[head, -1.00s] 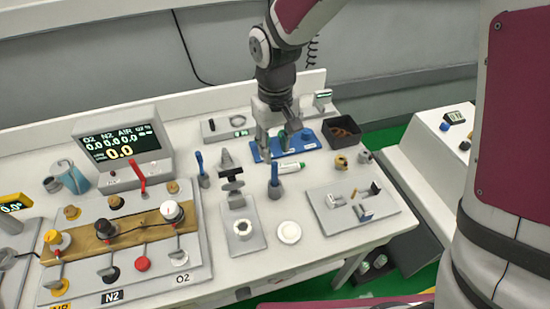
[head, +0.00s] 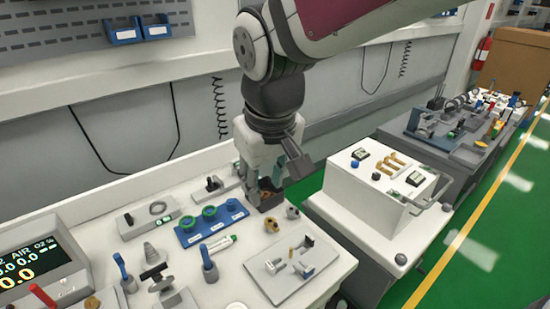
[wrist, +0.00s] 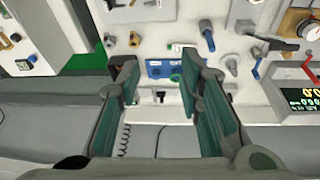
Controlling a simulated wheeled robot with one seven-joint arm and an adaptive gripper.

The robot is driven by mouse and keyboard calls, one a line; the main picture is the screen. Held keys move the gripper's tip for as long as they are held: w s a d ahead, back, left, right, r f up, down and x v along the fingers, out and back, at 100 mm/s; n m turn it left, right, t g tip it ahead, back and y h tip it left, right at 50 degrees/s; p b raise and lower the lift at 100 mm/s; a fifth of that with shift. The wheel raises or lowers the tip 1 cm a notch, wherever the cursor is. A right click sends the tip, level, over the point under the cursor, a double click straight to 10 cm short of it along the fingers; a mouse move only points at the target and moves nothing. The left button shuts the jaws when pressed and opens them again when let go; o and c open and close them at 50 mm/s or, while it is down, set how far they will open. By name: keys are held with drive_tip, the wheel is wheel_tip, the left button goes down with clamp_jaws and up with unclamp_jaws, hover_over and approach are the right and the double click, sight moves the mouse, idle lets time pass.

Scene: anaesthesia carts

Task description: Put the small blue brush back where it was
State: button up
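I cannot make out for certain which thing is the small blue brush. Two upright blue-handled tools stand in grey holders on the white bench: a left one (head: 121,268) and a right one (head: 206,257). Blue handles also show in the wrist view, one near the top (wrist: 208,36) and one at the right (wrist: 256,69). My gripper (head: 262,188) is over the small black bin (head: 266,205) at the bench's back right. In the wrist view its fingers (wrist: 158,72) are wide apart, with nothing seen held between them.
A blue rack with green rings (head: 212,226) lies left of the bin. A grey plate with small parts (head: 290,270) is in front. The display box (head: 38,262) stands at left. A white cart (head: 375,185) stands right of the bench, beyond a gap.

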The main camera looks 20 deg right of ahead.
drive_tip(key=s+d+r+m+t, duration=0.1)
drive_tip(key=s+d, duration=0.1)
drive_tip(key=s, duration=0.3)
drive_tip(key=s+d+r+m+t, duration=0.1)
drive_tip(key=s+d+r, duration=0.1)
drive_tip(key=s, duration=0.3)
drive_tip(key=shift+d+r, duration=0.3)
drive_tip(key=shift+d, duration=0.4)
drive_tip(key=shift+c, duration=0.3)
